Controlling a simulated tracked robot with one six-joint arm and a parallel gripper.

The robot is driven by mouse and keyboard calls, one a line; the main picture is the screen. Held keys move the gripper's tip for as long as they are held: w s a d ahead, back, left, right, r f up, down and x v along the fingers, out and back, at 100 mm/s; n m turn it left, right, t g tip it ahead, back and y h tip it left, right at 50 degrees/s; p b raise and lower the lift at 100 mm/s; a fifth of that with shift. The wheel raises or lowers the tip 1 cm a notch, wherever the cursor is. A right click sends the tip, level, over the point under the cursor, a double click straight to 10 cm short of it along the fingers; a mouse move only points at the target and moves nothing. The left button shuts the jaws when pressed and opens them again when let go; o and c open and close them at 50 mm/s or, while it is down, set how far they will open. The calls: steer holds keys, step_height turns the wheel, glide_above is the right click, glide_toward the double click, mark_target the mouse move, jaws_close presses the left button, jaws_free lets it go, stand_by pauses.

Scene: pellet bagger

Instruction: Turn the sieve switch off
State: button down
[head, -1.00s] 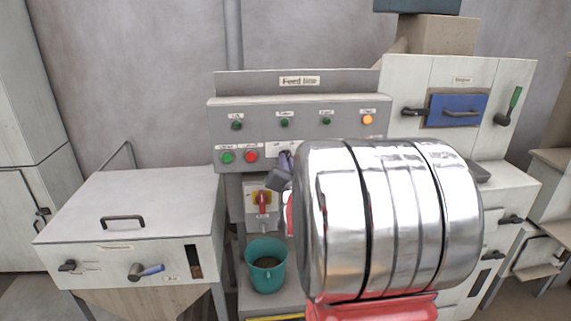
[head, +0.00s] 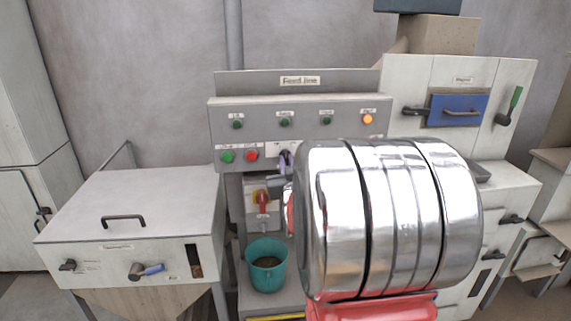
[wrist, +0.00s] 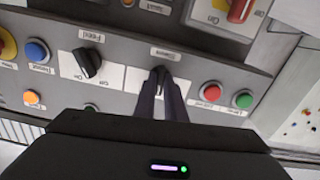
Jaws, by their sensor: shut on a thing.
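The sieve switch (wrist: 158,72) is a dark knob on a white plate of the grey control panel, under a label that seems to read "Sieve". In the wrist view the panel appears upside down and slightly slanted. My gripper (wrist: 160,82) is shut on the knob, with its two thin fingers on either side, hiding most of it. In the head view my gripper (head: 285,162) is at the panel's lower edge; my arm hides the area to its right. I cannot tell the knob's exact setting.
A black feed knob (wrist: 88,63) and a blue button (wrist: 37,50) are on one side; red (wrist: 211,91) and green (wrist: 243,99) buttons are on the other. A red-and-yellow rotary switch (head: 262,200) sits below the panel, above a teal bucket (head: 266,265).

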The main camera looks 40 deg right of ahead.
steer(key=n, duration=0.5)
steer(key=shift+w+a+r, duration=0.1)
steer(key=shift+r, duration=0.05)
stand_by(0.4)
steer(key=c, duration=1.8)
jaws_free()
